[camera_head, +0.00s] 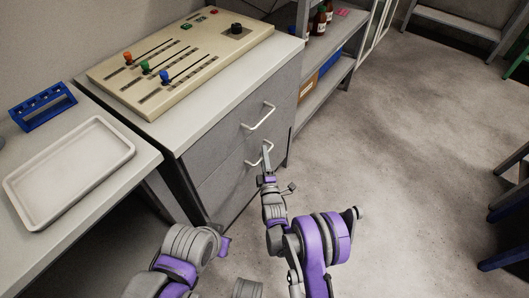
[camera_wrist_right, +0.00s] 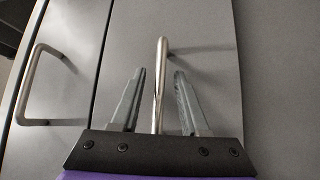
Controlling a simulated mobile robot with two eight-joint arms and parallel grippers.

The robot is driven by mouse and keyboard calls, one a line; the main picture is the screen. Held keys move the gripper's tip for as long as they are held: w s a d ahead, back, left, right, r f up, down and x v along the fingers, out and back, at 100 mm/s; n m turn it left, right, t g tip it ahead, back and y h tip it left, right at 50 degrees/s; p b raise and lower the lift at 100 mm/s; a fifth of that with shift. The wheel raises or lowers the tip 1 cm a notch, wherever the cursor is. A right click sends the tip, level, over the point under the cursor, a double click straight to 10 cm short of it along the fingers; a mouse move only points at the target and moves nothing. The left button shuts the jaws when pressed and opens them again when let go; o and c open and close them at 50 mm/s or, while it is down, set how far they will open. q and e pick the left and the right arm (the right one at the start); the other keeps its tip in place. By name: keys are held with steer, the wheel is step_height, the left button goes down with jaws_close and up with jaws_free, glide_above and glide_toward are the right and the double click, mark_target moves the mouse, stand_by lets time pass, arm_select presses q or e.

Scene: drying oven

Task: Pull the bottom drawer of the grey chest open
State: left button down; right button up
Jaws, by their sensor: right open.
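The grey chest (camera_head: 200,139) has two drawers with pale bar handles. The bottom drawer (camera_head: 226,187) is shut, its front flush with the chest. Its handle (camera_head: 267,154) also shows in the right wrist view (camera_wrist_right: 160,85), standing out between my fingers. My right gripper (camera_head: 266,160) is at this handle, open, with one finger on each side of the bar. The right wrist view (camera_wrist_right: 157,100) shows gaps between the bar and both fingers. Part of my left arm shows low in the head view, but its fingers do not show.
The top drawer's handle (camera_head: 259,116) is just above; it also shows in the right wrist view (camera_wrist_right: 42,85). A beige control panel (camera_head: 185,60) stands on the chest. A shelf unit (camera_head: 325,75) is close behind, to the right. The floor (camera_head: 400,150) right of the chest is clear.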

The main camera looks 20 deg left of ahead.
jaws_close()
stand_by(1.4)
